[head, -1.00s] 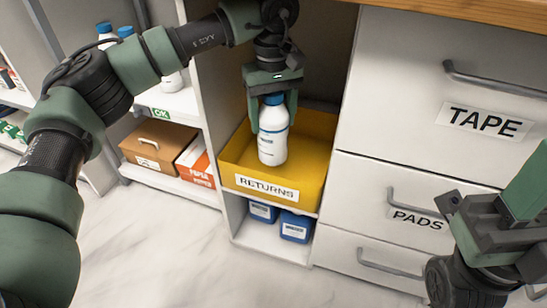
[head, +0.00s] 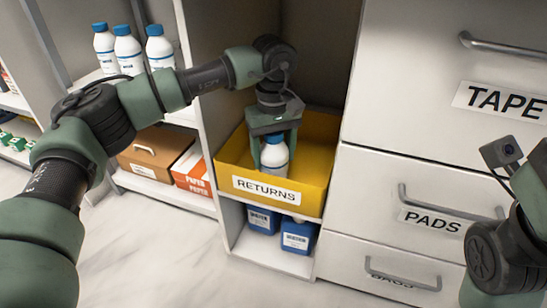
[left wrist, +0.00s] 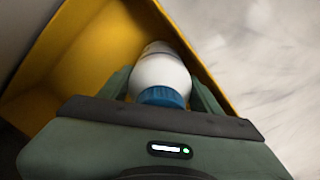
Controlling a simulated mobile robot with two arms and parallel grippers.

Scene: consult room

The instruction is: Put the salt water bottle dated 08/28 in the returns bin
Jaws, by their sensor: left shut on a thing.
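A white bottle with a blue cap (head: 275,153) is upright inside the yellow returns bin (head: 320,170), its lower part hidden behind the bin's front wall. My left gripper (head: 275,160) is shut on the bottle near its top. The left wrist view also shows the bottle (left wrist: 158,70) between the fingers, with the yellow bin wall (left wrist: 95,65) around it. The date on the bottle cannot be read. I cannot tell whether the bottle touches the bin floor. My right arm shows at the right edge, but its fingertips are out of the picture.
Three white bottles with blue caps (head: 128,48) stand on the shelf at the left. Below are a brown box (head: 150,150) and an orange-and-white paper box (head: 192,170). Blue containers (head: 297,236) sit under the bin. Drawers labelled TAPE and PADS (head: 435,220) stand at the right.

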